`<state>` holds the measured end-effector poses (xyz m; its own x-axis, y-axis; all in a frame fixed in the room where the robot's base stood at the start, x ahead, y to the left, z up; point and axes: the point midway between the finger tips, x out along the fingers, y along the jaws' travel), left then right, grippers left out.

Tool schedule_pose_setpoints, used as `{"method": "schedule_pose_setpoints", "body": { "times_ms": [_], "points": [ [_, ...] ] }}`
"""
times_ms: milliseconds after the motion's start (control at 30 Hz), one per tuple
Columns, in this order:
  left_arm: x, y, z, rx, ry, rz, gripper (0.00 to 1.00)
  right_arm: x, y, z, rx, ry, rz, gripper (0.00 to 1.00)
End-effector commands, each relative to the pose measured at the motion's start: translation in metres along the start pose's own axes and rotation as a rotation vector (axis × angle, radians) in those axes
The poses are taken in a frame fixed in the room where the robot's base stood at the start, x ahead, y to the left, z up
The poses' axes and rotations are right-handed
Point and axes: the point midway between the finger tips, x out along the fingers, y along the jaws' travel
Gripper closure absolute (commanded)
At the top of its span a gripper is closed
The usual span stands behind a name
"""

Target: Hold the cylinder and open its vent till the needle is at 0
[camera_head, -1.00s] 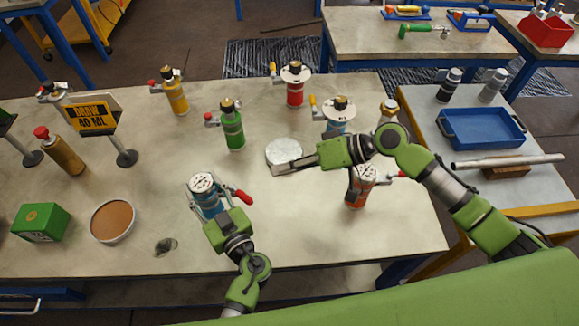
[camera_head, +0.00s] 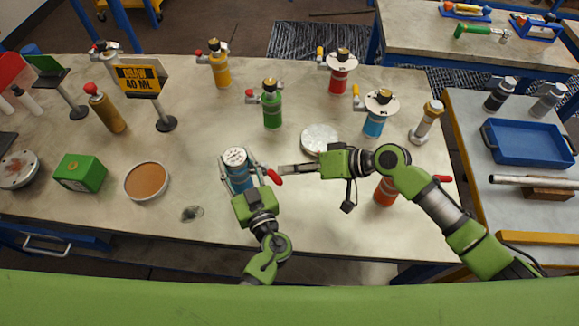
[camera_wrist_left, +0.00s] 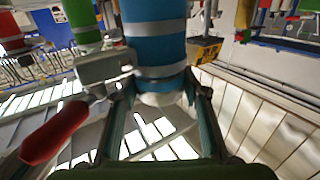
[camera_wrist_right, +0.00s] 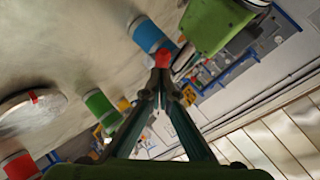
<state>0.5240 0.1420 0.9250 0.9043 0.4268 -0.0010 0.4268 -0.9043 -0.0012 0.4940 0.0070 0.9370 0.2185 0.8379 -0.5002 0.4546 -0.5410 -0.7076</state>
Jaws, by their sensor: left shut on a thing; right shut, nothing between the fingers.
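The blue cylinder (camera_head: 238,176) stands on the table with a pale, dotted top; no needle can be read on it. My left gripper (camera_head: 245,188) is shut around its lower part, one finger on each side in the left wrist view (camera_wrist_left: 160,100). A red lever (camera_head: 273,177) sticks out from its right side; it looms at the left of the left wrist view (camera_wrist_left: 55,132). My right gripper (camera_head: 282,169) is shut and empty, its tips close by the lever. In the right wrist view the red lever end (camera_wrist_right: 163,57) shows just past the tips; contact cannot be told.
A pale round disc (camera_head: 320,139) lies behind my right gripper. A green cylinder (camera_head: 271,108) stands behind the blue one, and an orange cylinder (camera_head: 384,192) stands partly hidden under my right arm. A brown-filled dish (camera_head: 147,181) and a green box (camera_head: 80,173) are to the left.

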Motion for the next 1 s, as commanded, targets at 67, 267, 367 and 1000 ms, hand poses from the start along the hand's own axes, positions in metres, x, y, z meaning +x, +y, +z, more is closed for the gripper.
{"method": "schedule_pose_setpoints", "body": {
  "times_ms": [67,267,367,1000],
  "points": [
    [0.000,0.000,0.000,0.001,0.000,0.000,0.99,0.000,0.000,0.001,0.003,0.003,0.004,1.00],
    [0.000,0.000,0.000,0.001,0.000,0.000,0.99,0.002,-0.001,0.004,0.023,0.028,0.027,1.00],
    [0.000,0.000,0.000,0.001,0.000,0.000,0.99,0.002,-0.002,0.004,0.029,0.036,0.034,1.00],
    [0.000,0.000,0.000,0.001,0.000,0.001,0.99,0.005,-0.008,0.011,0.083,0.111,0.086,1.00]
  ]
}}
